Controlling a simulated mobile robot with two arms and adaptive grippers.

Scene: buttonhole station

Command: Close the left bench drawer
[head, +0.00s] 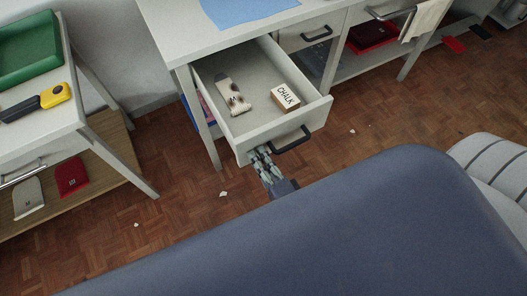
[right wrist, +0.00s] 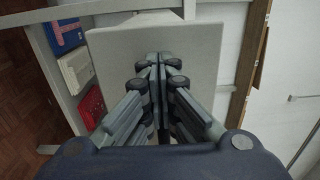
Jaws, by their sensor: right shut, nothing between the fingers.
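The left bench drawer (head: 314,109) stands pulled out from the pale bench, with its dark bar handle (head: 291,140) on the front. A chalk box (head: 285,96) and a brush-like item with dark smudges (head: 234,97) lie inside it. My right gripper (head: 260,154) is shut and empty at the left part of the drawer front, left of the handle. In the right wrist view its fingertips (right wrist: 158,62) are together at a flat pale panel (right wrist: 205,40), touching or very close. My left gripper is out of view.
Another drawer with a handle (head: 316,34) sits shut to the right. A blue cloth (head: 240,8) lies on the bench top. At left, a side table holds a green tray (head: 24,48) and a yellow-black tool (head: 52,97). The floor below the drawer has small white scraps.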

